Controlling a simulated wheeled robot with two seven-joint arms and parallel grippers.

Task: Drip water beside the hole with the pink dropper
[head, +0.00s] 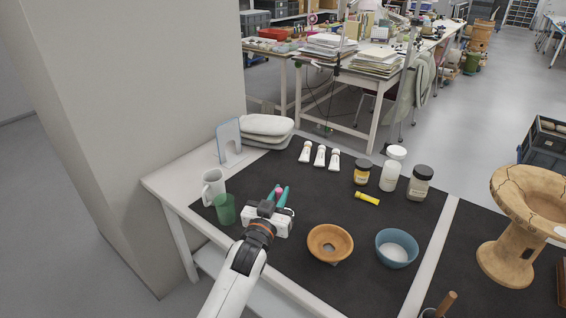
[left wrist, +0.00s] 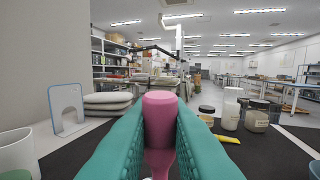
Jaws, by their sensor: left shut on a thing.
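My left gripper (head: 279,194), with teal fingers, is shut on the pink dropper (left wrist: 160,120). The dropper's rounded pink bulb stands up between the fingers in the left wrist view, and a little pink shows in the head view (head: 279,190). Its lower end is hidden. The gripper is over the left part of the black mat (head: 290,173). My right gripper is not in view.
A blue bowl (head: 396,261) with white contents stands right of the brown bowl. A green cup (head: 225,210) and white mug (head: 213,188) stand left of my gripper. A large pottery vessel (head: 508,262) stands right.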

